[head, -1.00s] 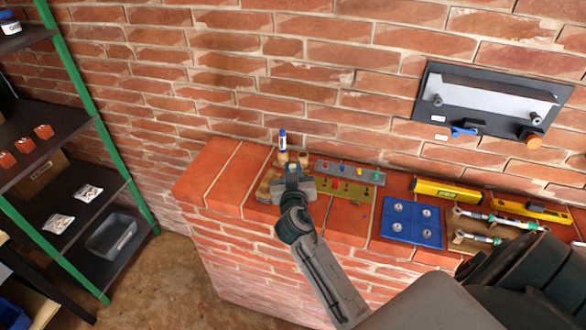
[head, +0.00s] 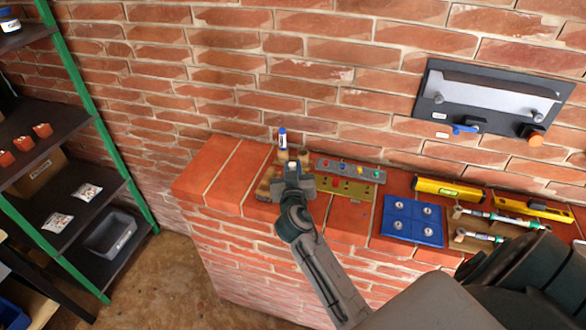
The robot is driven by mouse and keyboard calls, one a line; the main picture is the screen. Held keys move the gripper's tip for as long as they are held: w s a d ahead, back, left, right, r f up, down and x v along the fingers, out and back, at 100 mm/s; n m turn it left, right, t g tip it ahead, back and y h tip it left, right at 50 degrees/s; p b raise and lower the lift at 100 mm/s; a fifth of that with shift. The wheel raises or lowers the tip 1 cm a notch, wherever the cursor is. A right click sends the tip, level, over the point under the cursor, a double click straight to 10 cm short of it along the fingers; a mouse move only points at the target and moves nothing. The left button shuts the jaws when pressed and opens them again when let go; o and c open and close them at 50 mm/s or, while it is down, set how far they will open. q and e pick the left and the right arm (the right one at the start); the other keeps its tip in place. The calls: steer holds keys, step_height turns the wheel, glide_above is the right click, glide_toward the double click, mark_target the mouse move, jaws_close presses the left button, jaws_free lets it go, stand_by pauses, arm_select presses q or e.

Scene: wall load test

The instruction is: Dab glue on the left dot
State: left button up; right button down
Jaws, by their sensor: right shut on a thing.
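My right gripper (head: 292,170) is over the left part of the brick ledge, seen from behind, and its fingertips are largely hidden. It is shut on a small white glue bottle with a blue top (head: 283,139), which shows upright just beyond the fingers. The grip itself is hidden. A wooden holder (head: 265,188) shows partly behind the gripper. To the right lie a grey strip (head: 335,168) with coloured pieces and an olive plate (head: 352,190) with small red marks. I cannot tell which mark is the left dot. My left gripper is not in view.
A blue plate (head: 400,222) with several round metal pieces lies right of the olive plate. Yellow levels (head: 448,190) and tools lie further right. A dark panel (head: 480,95) hangs on the brick wall. Shelves (head: 90,205) stand at the left. The ledge's left end is clear.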

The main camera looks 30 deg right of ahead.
steer(key=shift+f+b, duration=0.15)
steer(key=shift+b, duration=0.3)
stand_by(0.8)
steer(key=shift+f+b, duration=0.5)
steer(key=shift+b, duration=0.1)
stand_by(0.8)
steer(key=shift+r, duration=0.1)
steer(key=shift+r+p, duration=1.95)
steer(key=shift+r, duration=1)
